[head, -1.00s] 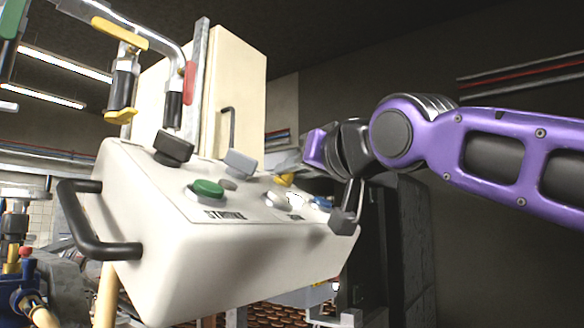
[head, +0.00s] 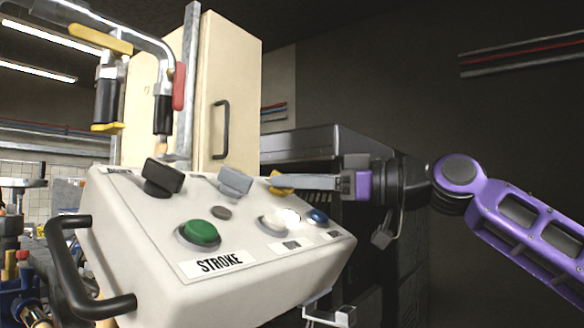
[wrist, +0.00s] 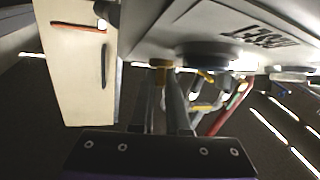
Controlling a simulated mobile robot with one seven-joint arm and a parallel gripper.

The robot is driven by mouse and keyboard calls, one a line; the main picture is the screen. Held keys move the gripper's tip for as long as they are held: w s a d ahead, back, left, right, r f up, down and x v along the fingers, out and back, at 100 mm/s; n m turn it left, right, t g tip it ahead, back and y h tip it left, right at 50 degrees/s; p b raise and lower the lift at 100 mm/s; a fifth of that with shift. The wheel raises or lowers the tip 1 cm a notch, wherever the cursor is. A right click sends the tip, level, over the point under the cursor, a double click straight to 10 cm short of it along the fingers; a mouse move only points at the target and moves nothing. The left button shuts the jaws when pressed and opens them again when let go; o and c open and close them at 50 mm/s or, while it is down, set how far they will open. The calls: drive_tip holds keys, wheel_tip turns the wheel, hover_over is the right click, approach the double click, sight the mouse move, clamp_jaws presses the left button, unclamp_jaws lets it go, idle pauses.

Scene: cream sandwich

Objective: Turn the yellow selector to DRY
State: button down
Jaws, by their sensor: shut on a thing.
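The yellow selector (head: 280,184) is on the sloped top of the cream control box (head: 215,275), right of the grey selector. My gripper (head: 286,182) reaches in from the right, and its fingertips are shut on the yellow selector. No DRY label is legible.
A black selector (head: 163,177) and a grey selector (head: 235,181) stand to the left. The green STROKE button (head: 202,232), a white button (head: 274,222) and a blue button (head: 317,215) lie nearer. A black handle (head: 75,270) sticks out at the left.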

drive_tip(key=n+g+p, duration=0.1)
drive_tip(key=n+g, duration=0.1)
drive_tip(key=shift+w+g, duration=0.1)
drive_tip(key=shift+g, duration=0.2)
drive_tip(key=shift+f+n+g+p, duration=0.1)
drive_tip(key=shift+n+g+p, duration=0.25)
drive_tip(key=shift+n, duration=0.25)
drive_tip(key=shift+f+n+g, duration=0.1)
drive_tip(key=shift+n+g, duration=0.2)
drive_tip(key=shift+g, duration=0.05)
drive_tip(key=c, duration=0.9)
unclamp_jaws()
drive_tip(key=shift+w, duration=0.1)
drive_tip(key=shift+d, duration=0.15)
